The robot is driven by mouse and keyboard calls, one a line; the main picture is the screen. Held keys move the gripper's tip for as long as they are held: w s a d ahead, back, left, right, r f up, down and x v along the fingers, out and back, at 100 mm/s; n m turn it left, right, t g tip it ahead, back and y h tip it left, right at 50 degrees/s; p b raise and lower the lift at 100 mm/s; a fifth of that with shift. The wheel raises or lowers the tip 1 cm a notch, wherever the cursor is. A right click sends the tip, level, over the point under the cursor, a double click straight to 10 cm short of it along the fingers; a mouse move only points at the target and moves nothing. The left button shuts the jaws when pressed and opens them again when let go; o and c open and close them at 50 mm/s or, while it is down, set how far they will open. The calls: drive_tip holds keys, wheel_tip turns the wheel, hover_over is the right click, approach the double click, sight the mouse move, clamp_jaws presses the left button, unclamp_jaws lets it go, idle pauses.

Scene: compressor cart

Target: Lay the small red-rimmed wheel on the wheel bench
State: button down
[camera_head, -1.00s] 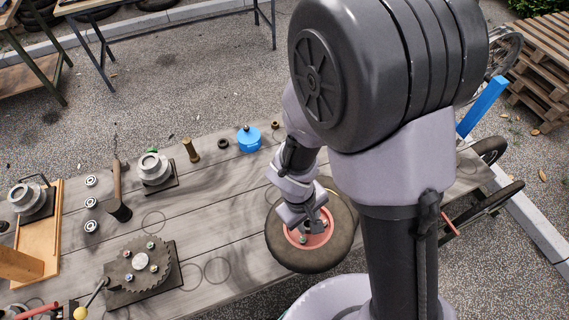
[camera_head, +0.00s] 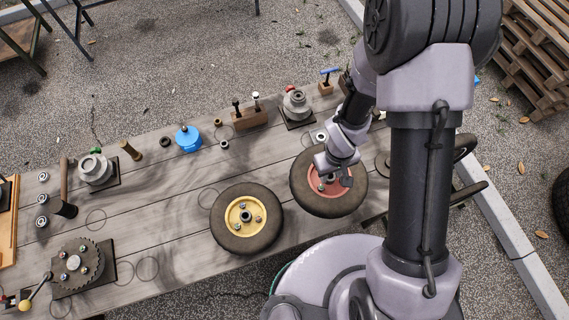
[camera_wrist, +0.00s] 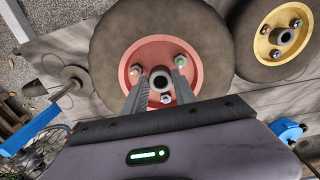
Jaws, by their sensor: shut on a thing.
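The small red-rimmed wheel (camera_head: 338,206) has a black tyre and lies level at the right part of the plank-topped bench (camera_head: 165,195). My gripper (camera_head: 330,178) comes down on its middle. In the wrist view, my gripper's fingers (camera_wrist: 159,88) are shut at the hub of the red rim (camera_wrist: 135,57). I cannot tell whether the tyre touches the planks or hangs just above them. A yellow-rimmed wheel (camera_head: 246,243) lies flat on the bench just left of it, close beside its tyre.
A blue round part (camera_head: 188,138), a wooden block with bolts (camera_head: 249,119) and a grey stepped pulley (camera_head: 296,105) stand along the far edge. A toothed disc (camera_head: 78,263) is at the left. Bare planks lie left of the yellow-rimmed wheel. Pallets (camera_head: 528,60) stand beyond.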

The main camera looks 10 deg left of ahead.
sight(326, 187)
wheel_tip(326, 187, down, 10)
drive_tip(key=b, duration=0.8)
drive_tip(key=shift+s+a+f, duration=0.1)
drive_tip(key=shift+f, duration=0.05)
drive_tip(key=shift+r, duration=0.2)
drive_tip(key=shift+f, duration=0.1)
drive_tip(key=c, duration=1)
unclamp_jaws()
